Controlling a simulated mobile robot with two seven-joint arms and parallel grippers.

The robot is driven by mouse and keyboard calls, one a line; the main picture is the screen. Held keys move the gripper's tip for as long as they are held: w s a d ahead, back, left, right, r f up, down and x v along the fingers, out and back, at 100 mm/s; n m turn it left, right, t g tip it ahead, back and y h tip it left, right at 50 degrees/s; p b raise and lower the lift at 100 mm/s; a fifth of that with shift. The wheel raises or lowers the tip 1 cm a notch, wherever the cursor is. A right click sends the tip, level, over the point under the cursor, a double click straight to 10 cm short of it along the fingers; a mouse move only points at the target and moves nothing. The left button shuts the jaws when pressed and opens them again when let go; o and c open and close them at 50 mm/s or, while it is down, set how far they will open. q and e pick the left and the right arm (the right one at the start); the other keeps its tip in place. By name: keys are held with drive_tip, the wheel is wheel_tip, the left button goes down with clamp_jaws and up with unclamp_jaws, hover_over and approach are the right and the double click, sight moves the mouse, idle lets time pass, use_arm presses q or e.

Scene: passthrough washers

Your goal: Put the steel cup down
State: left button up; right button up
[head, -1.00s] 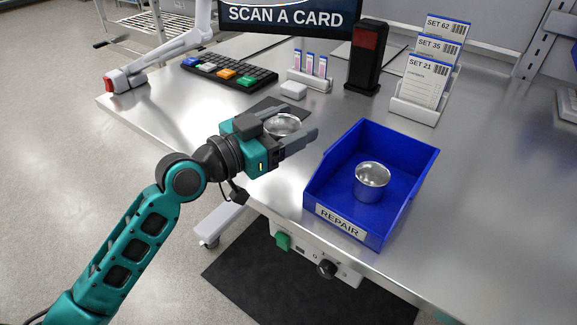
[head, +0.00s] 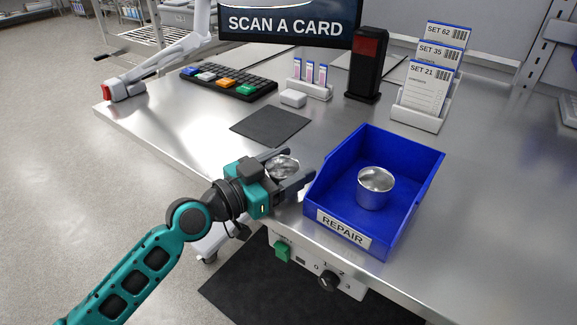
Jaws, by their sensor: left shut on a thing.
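My left gripper (head: 299,165) is shut on a steel cup (head: 283,167), which shows between its two fingers. The gripper hides part of the cup. It is close to the left side of the blue bin (head: 414,203) labelled REPAIR, near the bench's front edge. I cannot tell whether the held cup touches the bench. A second steel cup (head: 375,189) stands upright inside the blue bin. My right gripper is not in view.
A dark square mat (head: 270,126) lies bare on the steel bench (head: 490,215). Behind it are a keyboard (head: 228,84), a small white box (head: 293,98) and a rack of tubes (head: 311,84). A black post with a red panel (head: 366,63) and a card holder (head: 419,116) stand farther right.

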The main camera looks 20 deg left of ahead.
use_arm(q)
drive_tip(key=o, duration=1.2)
drive_tip(key=shift+c, duration=0.2)
drive_tip(key=shift+p, duration=0.3)
